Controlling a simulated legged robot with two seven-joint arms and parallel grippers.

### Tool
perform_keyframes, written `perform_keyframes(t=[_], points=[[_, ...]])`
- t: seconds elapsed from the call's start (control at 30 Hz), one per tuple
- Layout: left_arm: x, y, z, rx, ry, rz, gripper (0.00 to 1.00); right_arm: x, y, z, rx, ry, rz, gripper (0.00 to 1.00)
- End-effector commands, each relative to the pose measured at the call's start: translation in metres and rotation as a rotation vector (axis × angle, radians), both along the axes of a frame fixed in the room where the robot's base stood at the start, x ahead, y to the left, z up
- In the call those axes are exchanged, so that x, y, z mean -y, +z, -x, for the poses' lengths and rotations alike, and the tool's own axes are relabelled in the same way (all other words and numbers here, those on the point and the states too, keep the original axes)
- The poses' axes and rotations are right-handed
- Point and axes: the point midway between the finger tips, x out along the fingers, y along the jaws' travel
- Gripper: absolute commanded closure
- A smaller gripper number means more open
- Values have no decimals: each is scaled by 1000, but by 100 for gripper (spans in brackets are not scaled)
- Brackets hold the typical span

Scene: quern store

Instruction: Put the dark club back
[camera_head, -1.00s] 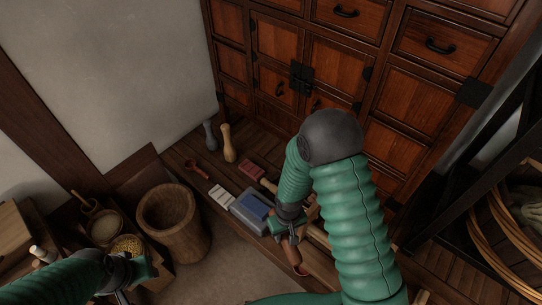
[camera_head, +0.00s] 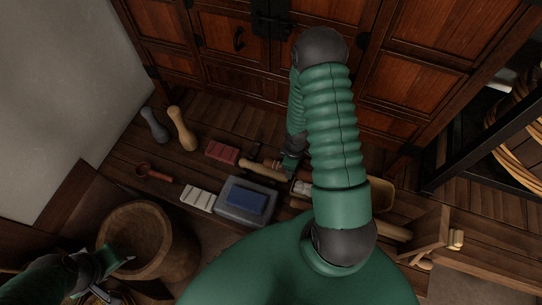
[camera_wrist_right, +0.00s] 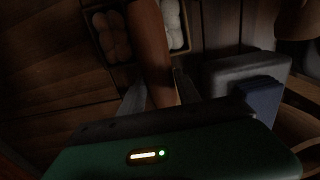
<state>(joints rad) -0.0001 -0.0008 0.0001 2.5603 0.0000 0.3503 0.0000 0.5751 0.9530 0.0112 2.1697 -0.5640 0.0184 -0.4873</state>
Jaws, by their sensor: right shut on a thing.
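A brown, reddish wooden club (camera_wrist_right: 150,45) is between the fingers of my right gripper (camera_wrist_right: 158,95) in the right wrist view. The gripper is shut on it, and its far end runs out of the top of the view. In the head view my right gripper (camera_head: 289,167) is over the plank floor, and the club in it is mostly hidden by my arm. A dark grey club (camera_head: 154,125) and a pale wooden club (camera_head: 182,128) stand at the back left. My left gripper (camera_head: 92,275) is beside the wooden mortar (camera_head: 130,235); its jaws are unclear.
A grey box with a blue block (camera_head: 245,200), a white ribbed block (camera_head: 198,198), a red block (camera_head: 222,153) and a pale rod (camera_head: 262,171) lie close by. A red spoon (camera_head: 153,172) lies left. A tray of pale round things (camera_wrist_right: 92,30) is by the club. The cabinet (camera_head: 215,35) stands behind.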

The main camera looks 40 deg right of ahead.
Motion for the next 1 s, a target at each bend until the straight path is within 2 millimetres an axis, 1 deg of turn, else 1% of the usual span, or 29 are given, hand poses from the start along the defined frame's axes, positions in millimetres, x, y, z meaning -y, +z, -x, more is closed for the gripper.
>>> perform_keyframes(t=[0.03,0.17,0.2,0.3,0.4,0.47,0.5,0.63,0.7,0.9,1.0], points=[[0,-3,0,0,0,0,39,1,-3,-17,4,-1,0,100],[0,-10,0,0,0,0,39,5,-8,-55,3,-3,-1,100],[0,-12,0,0,0,0,39,5,-9,-67,4,-4,-1,100],[0,-17,0,0,0,0,39,7,-12,-94,2,-5,-2,100],[0,-20,0,0,0,0,39,8,-13,-111,0,-5,-2,100],[0,-21,0,0,0,0,39,7,-14,-116,-1,-5,-3,100],[0,-23,0,0,0,0,39,7,-18,-117,-1,-5,-3,100],[0,-34,0,0,0,0,39,7,-41,-116,-4,-4,-3,100],[0,-35,0,0,0,0,39,7,-48,-117,-3,-5,-2,100],[0,-33,0,0,0,0,39,8,-46,-117,-1,-5,-2,100],[0,-35,0,0,0,0,39,8,-49,-117,-1,-5,-2,100]])
